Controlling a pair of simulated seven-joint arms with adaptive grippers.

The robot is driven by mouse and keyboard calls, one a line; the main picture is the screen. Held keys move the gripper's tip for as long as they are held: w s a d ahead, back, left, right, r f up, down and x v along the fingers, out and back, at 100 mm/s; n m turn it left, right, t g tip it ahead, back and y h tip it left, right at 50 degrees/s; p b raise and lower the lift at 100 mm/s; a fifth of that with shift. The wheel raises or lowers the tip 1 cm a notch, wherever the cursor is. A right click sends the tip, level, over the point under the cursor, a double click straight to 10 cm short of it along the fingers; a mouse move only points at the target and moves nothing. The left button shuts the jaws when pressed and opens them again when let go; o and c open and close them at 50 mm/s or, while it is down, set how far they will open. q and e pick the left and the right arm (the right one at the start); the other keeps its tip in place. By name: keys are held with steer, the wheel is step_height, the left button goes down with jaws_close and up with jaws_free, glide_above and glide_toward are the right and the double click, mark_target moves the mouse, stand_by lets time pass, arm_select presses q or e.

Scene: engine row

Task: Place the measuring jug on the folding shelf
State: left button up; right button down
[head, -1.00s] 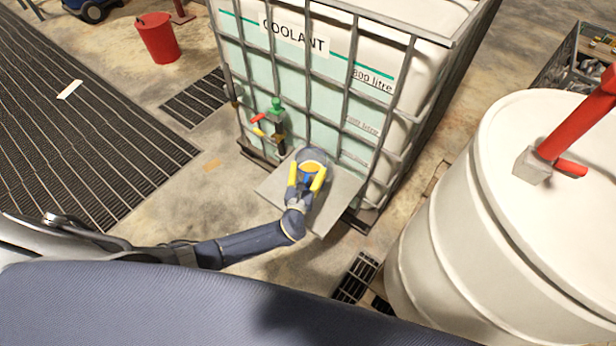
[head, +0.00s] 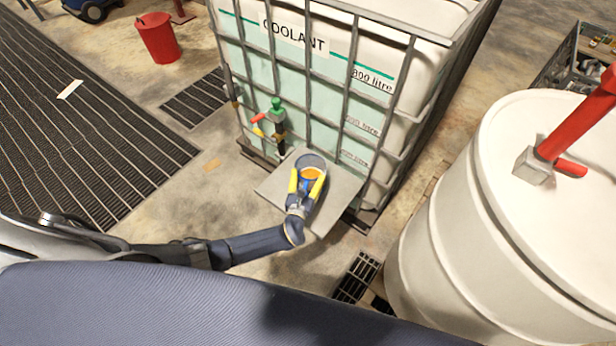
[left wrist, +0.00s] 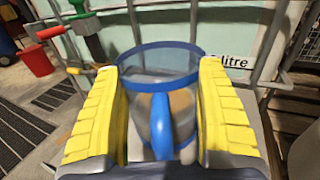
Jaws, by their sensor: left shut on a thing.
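The measuring jug (head: 310,162) is clear with a blue rim and amber liquid inside. In the left wrist view its blue handle (left wrist: 161,128) faces me and the jug looks upright. My left gripper (head: 305,181) has yellow fingers and is shut on the jug, one finger on each side of the handle. The folding shelf (head: 340,188) is a flat grey plate in front of the coolant tank. The jug is over the shelf's middle; I cannot tell whether its hidden base touches the plate. My right gripper is out of view.
The caged coolant tank (head: 330,90) stands directly behind the shelf. Its green and red tap (head: 276,112) is left of the jug. A large white drum (head: 450,220) stands to the right. A red bucket (head: 158,38) is at the far left. The shelf around the jug is clear.

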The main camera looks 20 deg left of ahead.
arm_select(q)
steer(key=o, duration=1.5)
steer(key=shift+f, duration=0.1)
steer(key=shift+c, duration=0.2)
